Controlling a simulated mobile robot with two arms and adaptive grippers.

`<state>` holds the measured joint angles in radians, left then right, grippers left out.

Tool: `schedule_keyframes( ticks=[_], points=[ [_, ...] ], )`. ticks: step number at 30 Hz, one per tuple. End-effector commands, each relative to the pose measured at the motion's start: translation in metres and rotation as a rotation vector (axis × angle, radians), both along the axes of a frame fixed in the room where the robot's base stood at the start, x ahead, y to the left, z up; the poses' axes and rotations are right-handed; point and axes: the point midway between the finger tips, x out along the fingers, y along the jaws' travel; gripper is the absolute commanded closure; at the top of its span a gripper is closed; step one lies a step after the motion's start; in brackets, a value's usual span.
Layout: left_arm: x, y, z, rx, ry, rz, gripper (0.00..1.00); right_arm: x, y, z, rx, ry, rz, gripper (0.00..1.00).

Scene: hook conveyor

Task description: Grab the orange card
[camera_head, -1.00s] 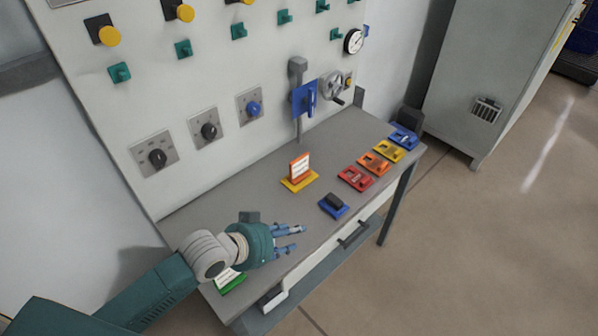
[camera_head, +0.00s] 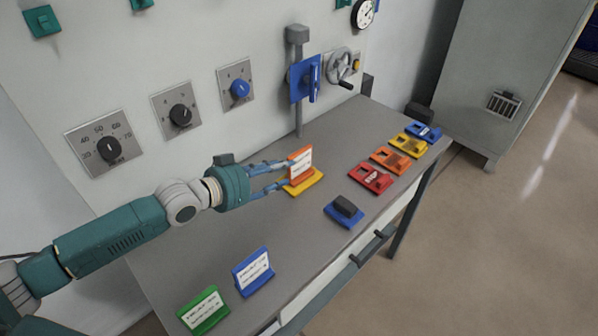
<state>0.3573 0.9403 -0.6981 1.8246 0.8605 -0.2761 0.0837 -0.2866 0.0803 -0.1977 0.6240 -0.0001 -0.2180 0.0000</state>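The orange card (camera_head: 301,161) has a white label and stands upright on a yellow base (camera_head: 314,183) near the middle of the grey tabletop. My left gripper (camera_head: 284,174) reaches in from the left with its fingers spread apart. Its fingertips are at the left edge of the orange card and its base, and partly overlap them in the view. Whether they touch the card I cannot tell. My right gripper is not in view.
A green card (camera_head: 203,308) and a blue card (camera_head: 253,270) stand at the table's near left. A blue holder with a black block (camera_head: 345,209) sits right of the orange card. Red, orange, yellow and blue holders (camera_head: 371,179) line the right side. A control panel (camera_head: 130,70) rises behind.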

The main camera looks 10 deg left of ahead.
Motion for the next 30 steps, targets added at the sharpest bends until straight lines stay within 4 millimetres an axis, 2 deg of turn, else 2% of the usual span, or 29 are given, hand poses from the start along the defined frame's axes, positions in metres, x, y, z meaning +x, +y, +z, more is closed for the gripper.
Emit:
schedule_keyframes(
  ticks=[3, 7, 14, 18, 28, 30],
  points=[
    [0.016, -0.010, -0.004, -0.003, -0.001, 0.001, 0.61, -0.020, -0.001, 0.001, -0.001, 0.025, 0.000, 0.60],
    [0.023, -0.016, -0.009, 0.000, 0.001, 0.000, 0.61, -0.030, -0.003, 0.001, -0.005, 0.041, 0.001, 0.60],
    [0.046, -0.032, -0.010, -0.001, -0.001, 0.000, 0.61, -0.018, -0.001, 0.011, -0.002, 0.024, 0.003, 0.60],
    [0.061, -0.042, -0.018, -0.001, 0.001, 0.000, 0.61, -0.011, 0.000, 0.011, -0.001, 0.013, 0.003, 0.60],
    [0.066, -0.046, -0.022, 0.002, 0.001, 0.000, 0.61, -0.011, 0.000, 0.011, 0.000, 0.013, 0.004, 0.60],
    [0.066, -0.045, -0.022, 0.002, 0.001, 0.000, 0.75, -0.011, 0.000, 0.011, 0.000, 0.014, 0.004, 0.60]
  ],
)
